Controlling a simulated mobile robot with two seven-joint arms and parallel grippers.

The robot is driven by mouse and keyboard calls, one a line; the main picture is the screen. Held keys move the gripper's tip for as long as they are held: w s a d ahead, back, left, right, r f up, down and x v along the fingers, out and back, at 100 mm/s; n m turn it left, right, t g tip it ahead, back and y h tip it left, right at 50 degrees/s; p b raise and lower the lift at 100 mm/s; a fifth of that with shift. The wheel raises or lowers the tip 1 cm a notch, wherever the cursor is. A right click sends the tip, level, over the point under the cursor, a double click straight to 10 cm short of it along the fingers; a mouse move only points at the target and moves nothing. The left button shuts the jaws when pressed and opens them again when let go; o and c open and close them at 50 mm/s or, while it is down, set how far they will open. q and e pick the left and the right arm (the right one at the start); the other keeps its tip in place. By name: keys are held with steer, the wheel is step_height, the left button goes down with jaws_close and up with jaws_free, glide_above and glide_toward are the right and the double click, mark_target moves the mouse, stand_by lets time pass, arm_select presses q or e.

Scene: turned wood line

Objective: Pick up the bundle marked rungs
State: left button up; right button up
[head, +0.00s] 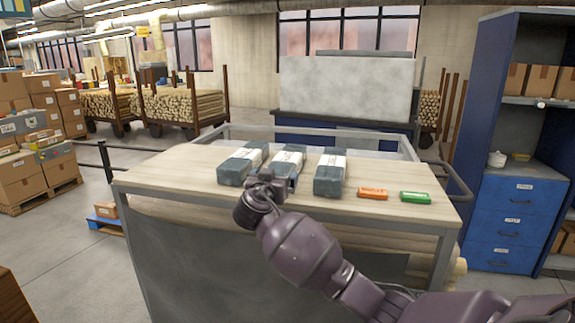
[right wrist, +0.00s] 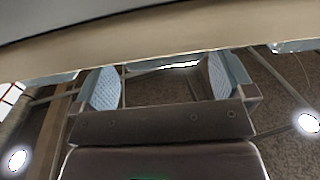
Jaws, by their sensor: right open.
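Three dark grey-green bundles with white paper bands lie side by side on a wood-topped bench (head: 165,180): a left one (head: 240,165), a middle one (head: 289,157) and a right one (head: 330,175). The writing on the bands is too small to read, so I cannot tell which is marked rungs. My right gripper (head: 277,180) is at the near end of the middle bundle and hides part of it. In the right wrist view its two padded jaws (right wrist: 160,82) are apart with no bundle between them. My left gripper is out of view.
An orange block (head: 373,193) and a green block (head: 415,198) lie right of the bundles. The bench's left part is bare. A blue drawer cabinet (head: 512,215) stands at the right. Carts of turned wood (head: 180,106) and stacked cartons (head: 20,177) stand further back left.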

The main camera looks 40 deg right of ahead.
mark_target(278, 169)
steer(key=shift+p+x, duration=0.5)
steer(key=shift+x, duration=1.95)
steer(key=shift+w+a, duration=0.1)
steer(key=shift+a, duration=0.1)
steer(key=c, duration=1.1)
